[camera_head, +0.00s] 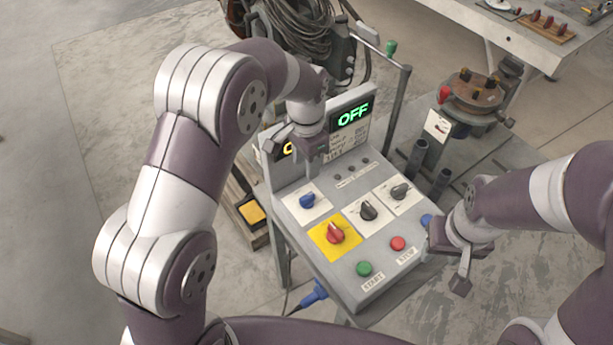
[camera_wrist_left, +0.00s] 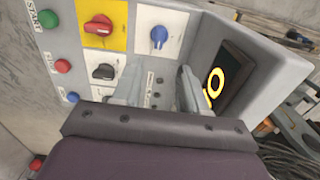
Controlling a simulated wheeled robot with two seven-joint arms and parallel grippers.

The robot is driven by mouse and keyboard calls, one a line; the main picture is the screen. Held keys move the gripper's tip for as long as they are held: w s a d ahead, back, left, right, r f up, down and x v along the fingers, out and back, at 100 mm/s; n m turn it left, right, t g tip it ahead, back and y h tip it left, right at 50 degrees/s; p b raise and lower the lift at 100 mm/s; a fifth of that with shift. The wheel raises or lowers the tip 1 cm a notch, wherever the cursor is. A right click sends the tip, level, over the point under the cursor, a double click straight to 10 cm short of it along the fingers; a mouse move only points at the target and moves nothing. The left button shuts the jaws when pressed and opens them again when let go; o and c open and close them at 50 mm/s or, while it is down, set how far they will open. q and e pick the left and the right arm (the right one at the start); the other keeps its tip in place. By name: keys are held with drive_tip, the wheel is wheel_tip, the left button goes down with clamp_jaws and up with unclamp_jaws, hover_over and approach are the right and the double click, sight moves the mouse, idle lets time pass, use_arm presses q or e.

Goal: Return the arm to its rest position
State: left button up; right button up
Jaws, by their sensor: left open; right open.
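My left arm reaches in from the left in the head view, and its gripper (camera_head: 308,152) hangs over the back of a grey control box (camera_head: 318,262), in front of the upright display panel. In the left wrist view, the left gripper's two fingers (camera_wrist_left: 158,88) stand apart with nothing between them, over the box face. My right gripper (camera_head: 452,262) is at the right of the box, near its front right corner, open and empty. The red knob (camera_head: 335,232) on a yellow plate, the blue knob (camera_head: 307,200) and two black knobs are on the box face.
The panel display (camera_head: 353,115) reads OFF in green; an orange display (camera_wrist_left: 215,86) is partly hidden. Green (camera_head: 364,268) and red (camera_head: 398,243) buttons are at the box front. A positioner with a round plate (camera_head: 470,92) stands behind right. A cable coil (camera_head: 298,25) hangs behind. The floor at left is clear.

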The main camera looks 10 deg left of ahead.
use_arm(q)
drive_tip(key=shift+r, duration=0.3)
drive_tip(key=s+a+n, duration=0.4)
drive_tip(key=s, duration=0.4)
drive_tip(key=s+a+n+t, duration=0.1)
drive_tip(key=s+a+n, duration=0.4)
drive_tip(key=s, duration=0.4)
drive_tip(key=shift+s+r, duration=0.2)
drive_tip(key=shift+r, duration=0.1)
drive_tip(key=shift+s, duration=0.15)
